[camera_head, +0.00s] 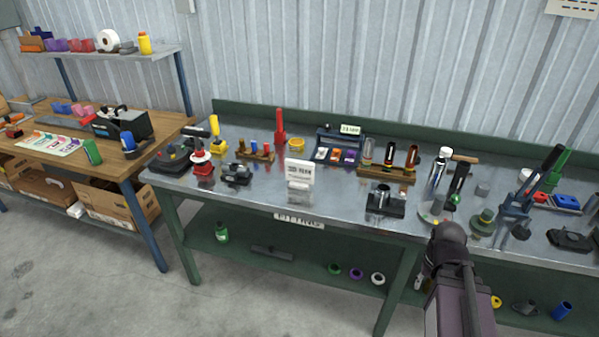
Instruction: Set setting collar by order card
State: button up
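A white card with dark print (299,173) stands upright on the metal workbench (330,207); its text is too small to read. It may be the order card. I cannot tell which part is the setting collar. A yellow ring (297,143) lies behind the card. A green ring (335,268), a purple ring (356,273) and a white ring (378,279) are on the lower shelf. A dark fixture with a metal cylinder (384,200) sits right of the card. Part of my arm rises at the lower right; my gripper's fingers are not visible.
A wooden rack of upright cylinders (389,172) and a bin unit with a small display (340,145) stand at the back. A blue lever tool (516,205) stands at the right. A wooden table (75,150) is at the left. Concrete floor is clear in front.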

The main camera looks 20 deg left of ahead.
aim_at(200, 153)
jog(key=u, duration=1.3)
jog(key=k, duration=0.65)
jog(key=u, duration=0.7)
jog(key=i, duration=0.95)
jog(key=u, duration=0.2)
